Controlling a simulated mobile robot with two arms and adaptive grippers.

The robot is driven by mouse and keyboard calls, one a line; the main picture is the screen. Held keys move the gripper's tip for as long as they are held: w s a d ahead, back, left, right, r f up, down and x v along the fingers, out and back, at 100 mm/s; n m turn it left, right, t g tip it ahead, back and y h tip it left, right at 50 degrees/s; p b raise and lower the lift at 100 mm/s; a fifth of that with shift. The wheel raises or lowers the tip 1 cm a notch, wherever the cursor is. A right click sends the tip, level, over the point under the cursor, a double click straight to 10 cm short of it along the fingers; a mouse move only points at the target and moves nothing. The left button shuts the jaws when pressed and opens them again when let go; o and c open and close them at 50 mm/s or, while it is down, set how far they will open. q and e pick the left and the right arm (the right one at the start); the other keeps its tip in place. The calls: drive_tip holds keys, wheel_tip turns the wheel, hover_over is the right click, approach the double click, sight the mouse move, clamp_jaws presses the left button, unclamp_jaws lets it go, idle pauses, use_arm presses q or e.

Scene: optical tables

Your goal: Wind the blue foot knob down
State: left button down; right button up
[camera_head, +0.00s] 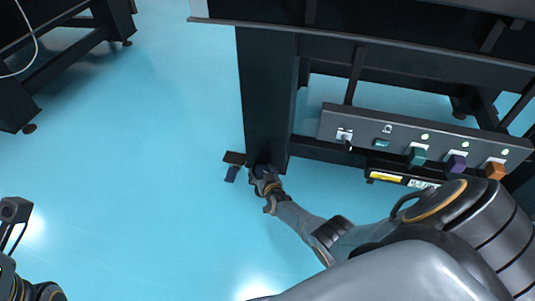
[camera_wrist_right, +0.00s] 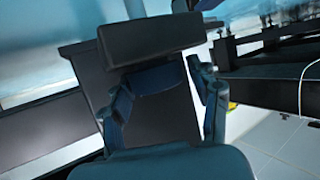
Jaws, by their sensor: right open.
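In the head view my right gripper (camera_head: 262,172) is at the bottom of the dark table leg (camera_head: 268,95), partly hidden by its own wrist. A dark blue part at its fingertips, likely the foot knob, barely shows there. In the right wrist view a blue band (camera_wrist_right: 160,77), which looks like the knob, sits under a black block (camera_wrist_right: 150,40). The open fingers (camera_wrist_right: 165,100) stand on either side of it; I cannot tell whether they touch it. Part of my left arm shows at the lower left edge of the head view, its fingers not clear.
A small dark plate (camera_head: 235,157) and a blue piece (camera_head: 232,173) lie left of the foot. A grey control panel (camera_head: 362,128) with green, purple and orange knobs is to the right. The blue floor (camera_head: 140,190) on the left is clear.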

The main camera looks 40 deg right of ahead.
drive_tip(key=v, duration=1.1)
drive_tip(key=shift+s+r, duration=0.15)
drive_tip(key=shift+s, duration=0.05)
drive_tip(key=shift+d, duration=0.1)
